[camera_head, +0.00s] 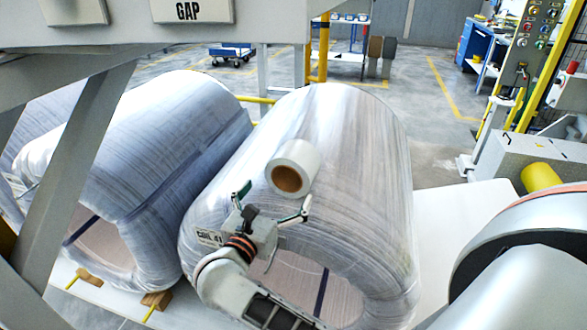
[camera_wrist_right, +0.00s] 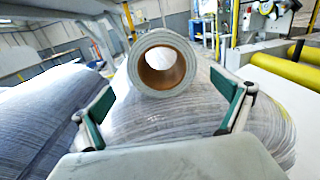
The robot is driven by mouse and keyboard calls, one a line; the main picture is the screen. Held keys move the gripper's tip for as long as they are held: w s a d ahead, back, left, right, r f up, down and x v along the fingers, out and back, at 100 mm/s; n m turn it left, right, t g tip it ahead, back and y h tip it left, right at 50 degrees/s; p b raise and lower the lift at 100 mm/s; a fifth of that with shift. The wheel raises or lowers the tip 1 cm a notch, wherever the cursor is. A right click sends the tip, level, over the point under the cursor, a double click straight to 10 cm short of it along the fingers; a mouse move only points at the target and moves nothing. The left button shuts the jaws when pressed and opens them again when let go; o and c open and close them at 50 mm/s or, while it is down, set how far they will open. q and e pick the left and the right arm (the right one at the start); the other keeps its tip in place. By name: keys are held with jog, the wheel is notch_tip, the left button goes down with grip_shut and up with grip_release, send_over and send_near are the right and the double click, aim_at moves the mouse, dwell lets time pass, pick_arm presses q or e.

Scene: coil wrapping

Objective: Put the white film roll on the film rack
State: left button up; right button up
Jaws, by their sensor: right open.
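The white film roll (camera_head: 303,157) has a brown cardboard core and lies on top of a large wrapped coil (camera_head: 350,120). In the right wrist view the roll (camera_wrist_right: 187,52) shows its open core end facing me. My right gripper (camera_head: 272,200) is open, just in front of the roll's near end and close above the coil. In the wrist view its two green-padded fingers (camera_wrist_right: 165,95) are spread wide, with the roll beyond and between them, not gripped. I cannot pick out a film rack for certain. My left gripper does not show.
A second wrapped coil (camera_head: 170,130) stands to the left, behind a grey slanted beam (camera_head: 80,170). A grey overhead structure marked GAP crosses the top left. At right are a machine with a yellow roller (camera_head: 541,177) and a control panel (camera_head: 533,50).

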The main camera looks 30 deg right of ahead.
aim_at(290, 185)
jog(key=p+x, duration=0.1)
jog(key=x, duration=0.6)
jog(key=shift+s+d, duration=0.2)
jog(key=shift+w+d, duration=0.2)
jog(key=shift+c, duration=0.4)
jog(key=c, duration=1.8)
jog(key=shift+r, duration=0.15)
notch_tip(290, 185, up, 20)
jog(key=shift+p, duration=0.35)
